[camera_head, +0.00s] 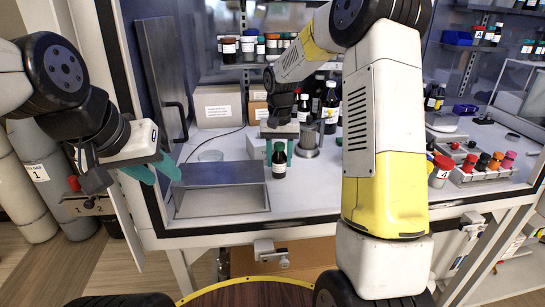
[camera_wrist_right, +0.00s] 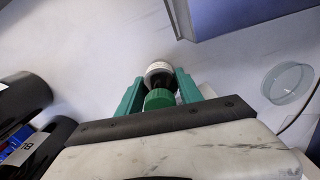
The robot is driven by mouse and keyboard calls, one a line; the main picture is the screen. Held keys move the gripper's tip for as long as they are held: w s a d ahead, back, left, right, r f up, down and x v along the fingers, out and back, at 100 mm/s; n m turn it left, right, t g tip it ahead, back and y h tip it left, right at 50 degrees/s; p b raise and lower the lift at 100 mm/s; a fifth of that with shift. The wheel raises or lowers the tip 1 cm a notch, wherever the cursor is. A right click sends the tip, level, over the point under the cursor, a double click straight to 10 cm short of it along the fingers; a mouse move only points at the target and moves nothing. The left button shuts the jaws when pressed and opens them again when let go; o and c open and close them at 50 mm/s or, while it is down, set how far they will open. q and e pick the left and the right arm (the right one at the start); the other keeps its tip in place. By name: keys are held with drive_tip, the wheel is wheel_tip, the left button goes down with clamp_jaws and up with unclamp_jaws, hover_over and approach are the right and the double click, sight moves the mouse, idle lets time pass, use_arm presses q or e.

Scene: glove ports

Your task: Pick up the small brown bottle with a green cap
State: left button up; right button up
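The small brown bottle (camera_head: 279,168) with a green cap and white label stands upright on the white bench, right of a metal riser. My right gripper (camera_head: 279,152) points down over it, with one green finger on each side of the cap. In the right wrist view, the green cap (camera_wrist_right: 160,99) sits between the fingers (camera_wrist_right: 160,82); they look open around it, and any contact is unclear. The bottle's lower part is partly hidden there. My left gripper (camera_head: 164,177) is open and empty at the bench's left edge, away from the bottle.
The metal riser (camera_head: 222,174) stands close left of the bottle. A metal cup (camera_head: 307,140) and dark bottles (camera_head: 330,105) stand behind it. A rack of coloured-cap bottles (camera_head: 482,172) is at the right. A clear dish (camera_wrist_right: 287,82) lies nearby.

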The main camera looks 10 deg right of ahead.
clamp_jaws()
drive_tip(key=shift+r, duration=0.15)
